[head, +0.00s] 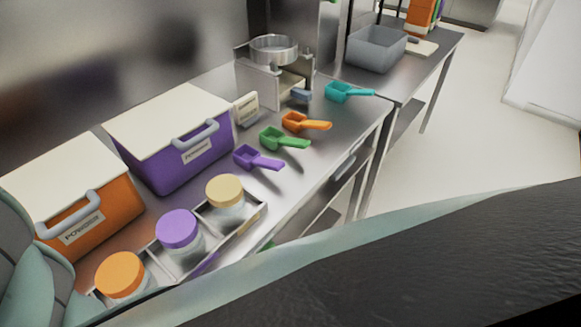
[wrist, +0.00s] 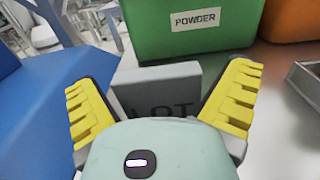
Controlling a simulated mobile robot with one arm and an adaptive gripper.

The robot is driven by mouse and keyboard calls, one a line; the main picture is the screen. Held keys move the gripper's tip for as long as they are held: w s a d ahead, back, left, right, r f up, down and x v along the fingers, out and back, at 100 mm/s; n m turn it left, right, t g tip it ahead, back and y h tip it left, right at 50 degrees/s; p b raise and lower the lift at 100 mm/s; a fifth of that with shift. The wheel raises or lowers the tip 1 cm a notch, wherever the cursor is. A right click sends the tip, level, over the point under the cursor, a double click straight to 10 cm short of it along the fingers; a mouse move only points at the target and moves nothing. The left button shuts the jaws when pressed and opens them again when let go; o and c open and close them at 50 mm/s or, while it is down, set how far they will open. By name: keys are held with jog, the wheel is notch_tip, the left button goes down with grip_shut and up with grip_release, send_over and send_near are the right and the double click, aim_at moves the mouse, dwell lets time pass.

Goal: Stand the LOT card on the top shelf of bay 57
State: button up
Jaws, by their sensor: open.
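The LOT card (wrist: 184,78) is a grey block-like card with dark LOT lettering, standing upright in the wrist view. My gripper (wrist: 163,86) has yellow ribbed fingers, spread open on either side of the card. I cannot tell whether either finger touches it. My gripper's pale green body covers the card's lower part. The head view does not show my gripper's fingers or this LOT card clearly. No bay numbered 57 and no top shelf can be made out in either view.
A green POWDER bin (wrist: 193,28) stands just behind the card, with an orange bin (wrist: 288,20) to its right and a blue surface (wrist: 35,110) at left. The head view shows a bench with a purple bin (head: 180,155), jars (head: 178,230), scoops (head: 285,138) and a small cream card (head: 246,109).

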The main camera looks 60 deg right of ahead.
jog(key=shift+c, duration=0.2)
jog(key=c, duration=1.3)
jog(key=shift+c, duration=0.3)
jog(key=shift+r, duration=0.15)
jog(key=shift+r+b, duration=0.3)
jog(key=shift+r, duration=1.15)
jog(key=s+a+r+b, duration=0.1)
jog(key=s+a+b, duration=0.1)
jog(key=s+b, duration=0.3)
jog(key=s+a+b, duration=0.3)
jog(key=s+b, duration=0.2)
jog(key=s, duration=0.5)
jog(key=shift+a+r, duration=0.15)
jog(key=shift+r, duration=0.25)
